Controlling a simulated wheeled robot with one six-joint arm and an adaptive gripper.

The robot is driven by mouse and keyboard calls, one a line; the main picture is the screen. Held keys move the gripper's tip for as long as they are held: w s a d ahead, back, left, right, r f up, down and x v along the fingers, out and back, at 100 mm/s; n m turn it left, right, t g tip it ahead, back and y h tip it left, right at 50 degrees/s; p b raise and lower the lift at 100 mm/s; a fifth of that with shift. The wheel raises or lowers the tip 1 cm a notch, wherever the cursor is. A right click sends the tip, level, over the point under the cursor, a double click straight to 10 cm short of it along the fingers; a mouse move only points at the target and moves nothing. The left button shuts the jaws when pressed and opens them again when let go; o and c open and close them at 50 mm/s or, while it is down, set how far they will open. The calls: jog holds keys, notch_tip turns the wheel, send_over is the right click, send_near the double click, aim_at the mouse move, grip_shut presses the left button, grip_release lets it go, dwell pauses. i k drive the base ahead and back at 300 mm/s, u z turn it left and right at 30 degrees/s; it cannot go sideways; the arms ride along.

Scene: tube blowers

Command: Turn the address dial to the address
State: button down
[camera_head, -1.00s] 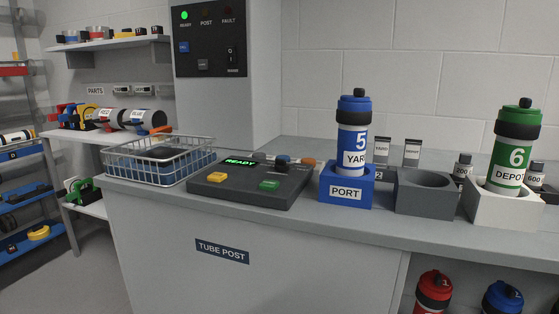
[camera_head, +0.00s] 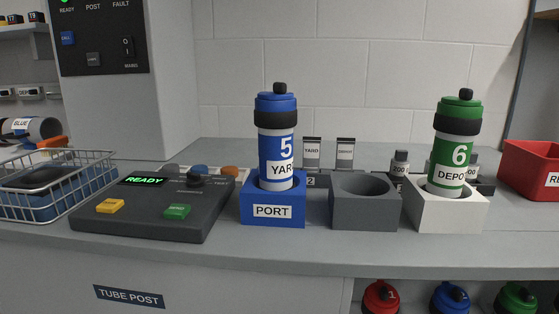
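The dark control console (camera_head: 150,208) sits on the counter at the left of the head view. Its small screen (camera_head: 144,181) reads READY in green. A yellow button (camera_head: 110,206) and a green button (camera_head: 177,212) are on its front. A blue tube (camera_head: 276,145) marked 5 YARD stands upright in the blue PORT block (camera_head: 272,212). A green tube (camera_head: 454,150) marked 6 DEPOT stands in a white block (camera_head: 447,216). My gripper is not in view.
A wire basket (camera_head: 55,187) stands left of the console. An empty grey holder (camera_head: 363,210) sits between the two tube blocks. Small labelled pieces stand behind the blocks. A red bin (camera_head: 530,170) is at the right. The counter's front strip (camera_head: 330,250) is clear.

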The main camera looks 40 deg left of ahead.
aim_at(194, 181)
jog(key=z, duration=1.35)
jog(key=k, duration=1)
jog(key=u, duration=1.8)
